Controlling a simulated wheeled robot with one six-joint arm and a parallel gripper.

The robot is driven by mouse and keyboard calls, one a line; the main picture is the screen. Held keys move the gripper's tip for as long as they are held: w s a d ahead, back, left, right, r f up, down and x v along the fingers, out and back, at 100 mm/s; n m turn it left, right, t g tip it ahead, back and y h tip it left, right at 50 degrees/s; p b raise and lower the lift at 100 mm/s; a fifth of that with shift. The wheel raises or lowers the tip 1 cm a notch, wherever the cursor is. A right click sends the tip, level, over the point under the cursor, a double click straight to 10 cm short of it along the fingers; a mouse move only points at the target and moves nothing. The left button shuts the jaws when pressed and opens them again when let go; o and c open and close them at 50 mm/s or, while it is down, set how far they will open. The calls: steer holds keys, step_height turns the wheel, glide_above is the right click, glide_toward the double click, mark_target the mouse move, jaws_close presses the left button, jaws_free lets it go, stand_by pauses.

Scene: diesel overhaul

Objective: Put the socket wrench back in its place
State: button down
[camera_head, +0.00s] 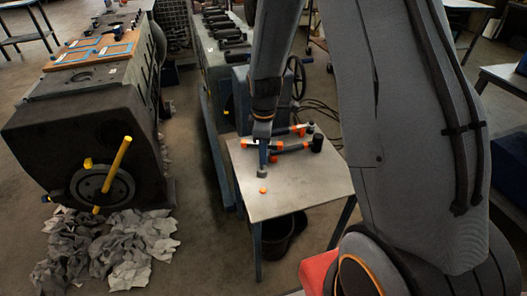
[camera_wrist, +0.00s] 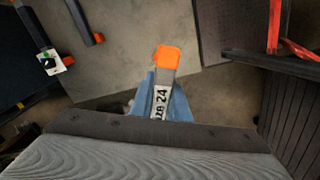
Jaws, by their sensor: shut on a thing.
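My gripper (camera_wrist: 162,98) is shut on a tool with an orange end (camera_wrist: 167,57) and a white label with dark numbers, which I take to be the socket wrench. Its blue fingers close on both sides of the labelled part. In the head view my gripper (camera_head: 262,155) points down over the near left part of the small table (camera_head: 288,196). A grey piece (camera_head: 261,173) shows just under the fingers and a small orange spot (camera_head: 263,190) in front of it. I cannot tell whether these belong to the held tool or touch the table.
A black-headed hammer (camera_head: 317,144) and other orange-marked tools lie at the table's back. The table's front right is clear. A large engine block (camera_head: 90,125) with yellow bars stands left, above crumpled rags (camera_head: 105,245). Another long machine (camera_head: 213,60) stands behind the table.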

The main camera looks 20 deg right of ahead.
mark_target(264, 168)
steer(key=n, duration=0.6)
steer(key=shift+w+d+f, duration=0.1)
steer(key=shift+w, duration=0.15)
steer(key=n, duration=0.4)
steer(key=shift+w+f+n, duration=0.1)
steer(key=shift+w+n, duration=0.1)
steer(key=shift+n, duration=0.2)
step_height(264, 168, down, 7)
steer(key=b, duration=0.4)
steer(key=shift+r+b, duration=0.2)
steer(key=shift+b, duration=0.1)
steer(key=shift+f, duration=0.5)
steer(key=shift+d, duration=0.1)
steer(key=shift+f, duration=0.1)
